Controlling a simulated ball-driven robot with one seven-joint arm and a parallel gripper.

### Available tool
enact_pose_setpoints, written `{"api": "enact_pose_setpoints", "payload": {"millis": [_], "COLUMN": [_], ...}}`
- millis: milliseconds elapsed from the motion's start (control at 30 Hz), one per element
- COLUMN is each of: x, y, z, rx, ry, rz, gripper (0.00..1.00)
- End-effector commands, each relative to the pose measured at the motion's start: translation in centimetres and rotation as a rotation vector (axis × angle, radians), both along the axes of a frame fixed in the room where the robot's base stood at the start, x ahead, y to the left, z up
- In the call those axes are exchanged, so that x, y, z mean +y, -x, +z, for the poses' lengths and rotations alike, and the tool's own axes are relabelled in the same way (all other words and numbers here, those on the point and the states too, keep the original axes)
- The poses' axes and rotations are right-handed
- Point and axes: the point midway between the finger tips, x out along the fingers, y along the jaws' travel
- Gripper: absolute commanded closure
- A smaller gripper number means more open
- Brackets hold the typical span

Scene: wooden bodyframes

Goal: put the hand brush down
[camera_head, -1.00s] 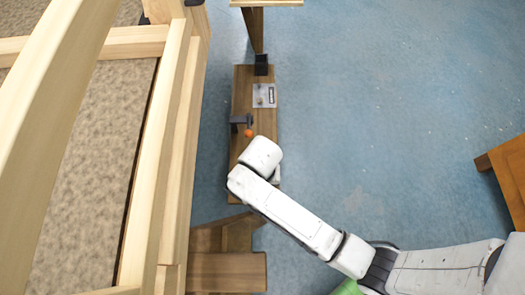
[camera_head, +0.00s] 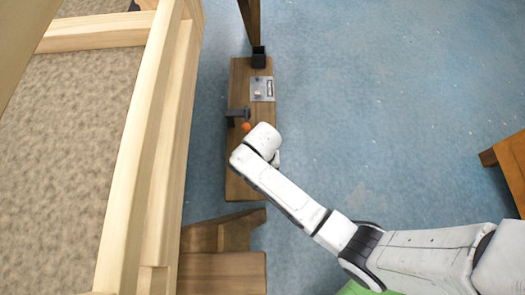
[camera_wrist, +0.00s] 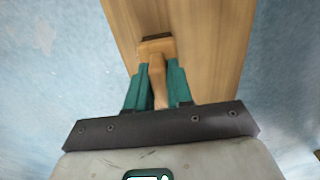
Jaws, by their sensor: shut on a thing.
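The hand brush (camera_wrist: 155,48) shows in the wrist view with a tan wooden handle and a dark strip at its far end. My gripper (camera_wrist: 157,72) has teal fingers closed on either side of the brush's handle. The brush is over a long wooden bench (camera_wrist: 205,40); I cannot tell whether it touches the top. In the head view the bench (camera_head: 240,180) runs lengthwise, and my wrist is over its right side. My wrist hides the fingers and the brush there.
On the bench are an orange ball (camera_head: 246,127), a dark bracket (camera_head: 238,114), a metal plate (camera_head: 262,89) and a black holder (camera_head: 258,57). A large wooden frame (camera_head: 150,150) stands left. Blue floor (camera_head: 390,110) is open to the right. A brown wooden piece (camera_head: 510,165) stands at far right.

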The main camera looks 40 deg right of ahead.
Motion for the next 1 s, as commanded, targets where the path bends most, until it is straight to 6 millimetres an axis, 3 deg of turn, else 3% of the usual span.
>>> {"api": "enact_pose_setpoints", "payload": {"millis": [200, 233, 500, 767, 1000], "x": [0.0, 0.0, 0.0, 0.0, 0.0], "y": [0.0, 0.0, 0.0, 0.0, -0.1], "z": [-0.2, -0.2, -0.2, 0.0, 3.4], "rx": [0.000, 0.000, 0.000, 0.000, -0.003], "ry": [0.000, 0.000, 0.000, 0.000, 0.000], "rz": [0.000, 0.000, 0.000, 0.000, 0.000], "gripper": [1.00, 0.78, 0.54, 0.54, 0.54]}}
